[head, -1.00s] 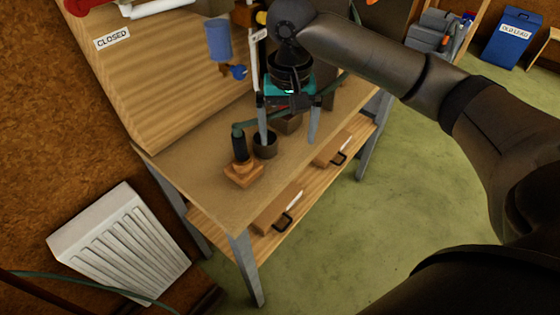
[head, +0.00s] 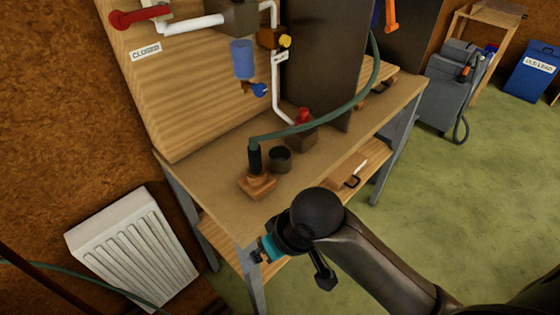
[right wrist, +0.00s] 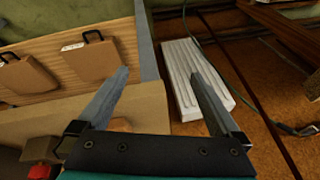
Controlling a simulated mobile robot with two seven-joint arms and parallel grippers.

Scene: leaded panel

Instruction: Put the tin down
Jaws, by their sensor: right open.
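The tin (head: 279,160) is a small dark open cup. It stands upright on the wooden bench top (head: 205,185) in the head view, just right of a wooden block (head: 257,186) that holds a black-handled tool. My right gripper (right wrist: 158,75) is open and empty in the right wrist view, its two grey fingers spread with the bench corner and floor beyond them. In the head view its teal body (head: 268,248) is in front of the bench's near edge, apart from the tin; its fingers are mostly hidden there. My left gripper is not in view.
A green hose (head: 330,122) runs from the tool across the bench. A dark upright panel (head: 322,60) stands behind, with pipes on the back board. A white radiator (head: 130,245) is at left.

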